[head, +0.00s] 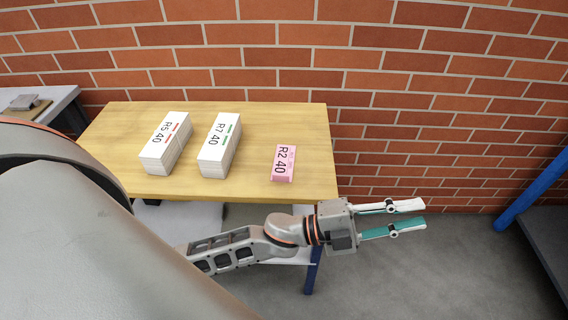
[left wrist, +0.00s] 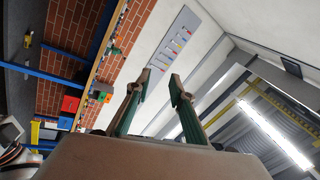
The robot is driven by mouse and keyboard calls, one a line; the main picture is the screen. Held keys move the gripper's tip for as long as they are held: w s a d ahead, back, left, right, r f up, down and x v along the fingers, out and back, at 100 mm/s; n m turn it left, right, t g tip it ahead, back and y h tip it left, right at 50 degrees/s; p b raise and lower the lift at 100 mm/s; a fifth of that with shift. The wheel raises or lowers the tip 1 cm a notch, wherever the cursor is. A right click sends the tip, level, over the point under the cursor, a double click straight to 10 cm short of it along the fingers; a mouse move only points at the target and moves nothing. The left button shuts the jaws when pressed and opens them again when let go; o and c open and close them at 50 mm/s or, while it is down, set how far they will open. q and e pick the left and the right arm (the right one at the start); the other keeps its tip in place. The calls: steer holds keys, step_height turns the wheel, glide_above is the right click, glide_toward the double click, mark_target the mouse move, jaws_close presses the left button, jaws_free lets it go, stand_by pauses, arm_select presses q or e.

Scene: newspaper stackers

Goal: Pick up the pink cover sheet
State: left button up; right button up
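The pink cover sheet (head: 283,163), marked R2 40, lies on the right part of the wooden table (head: 255,185). It looks like a small pink stack from here; how many sheets it has cannot be told. My left gripper (head: 424,214) is off the table's front right corner, in front of and to the right of the pink sheet, pointing right. Its fingers are apart with nothing between them. In the left wrist view the open fingers (left wrist: 163,85) point at the wall and ceiling, and no pink sheet shows. My right gripper is in neither view.
Two white paper stacks, R5 40 (head: 165,143) and R7 40 (head: 220,146), stand left of the pink sheet with gaps between. A brick wall (head: 400,100) is behind the table. A blue-framed rack (head: 535,187) stands at right, and a grey table (head: 60,100) at left.

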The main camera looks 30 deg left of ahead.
arm_select(q)
steer(key=s+d+r+m+g+h, duration=0.25)
steer(key=s+d+m+g, duration=0.2)
steer(key=m+g, duration=0.55)
steer(key=m+g+y, duration=0.1)
steer(key=m+y, duration=1.2)
steer(key=y, duration=0.8)
glide_toward(281, 173)
steer(key=shift+s+d+r, duration=0.4)
steer(key=shift+s+d, duration=0.45)
steer(key=f, duration=0.7)
steer(key=shift+s+a+f, duration=0.15)
steer(key=shift+a+f, duration=0.1)
